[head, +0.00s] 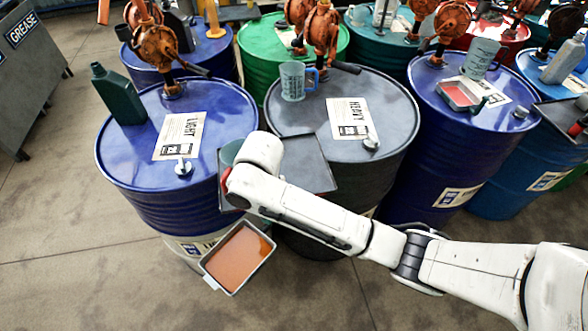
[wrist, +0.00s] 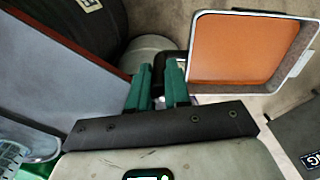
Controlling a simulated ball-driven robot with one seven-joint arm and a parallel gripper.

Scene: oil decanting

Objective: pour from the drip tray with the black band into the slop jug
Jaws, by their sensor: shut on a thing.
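My gripper (wrist: 157,88), with green fingers, is shut on the dark handle (wrist: 163,65) of a drip tray. The tray shows in the wrist view (wrist: 240,12) and the head view (head: 210,279), with a pale rim and orange-brown liquid inside. It hangs in front of the blue LIGHT drum, over the floor, somewhat tilted in the head view. I cannot make out a black band on it. A greenish jug (head: 230,150) stands partly hidden behind my wrist; a clear graduated jug (wrist: 18,150) shows at lower left in the wrist view. A blue-handled jug (head: 293,80) stands on the grey HEAVY drum.
A green bottle (head: 118,98) stands on the LIGHT drum. Floor at lower left is clear.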

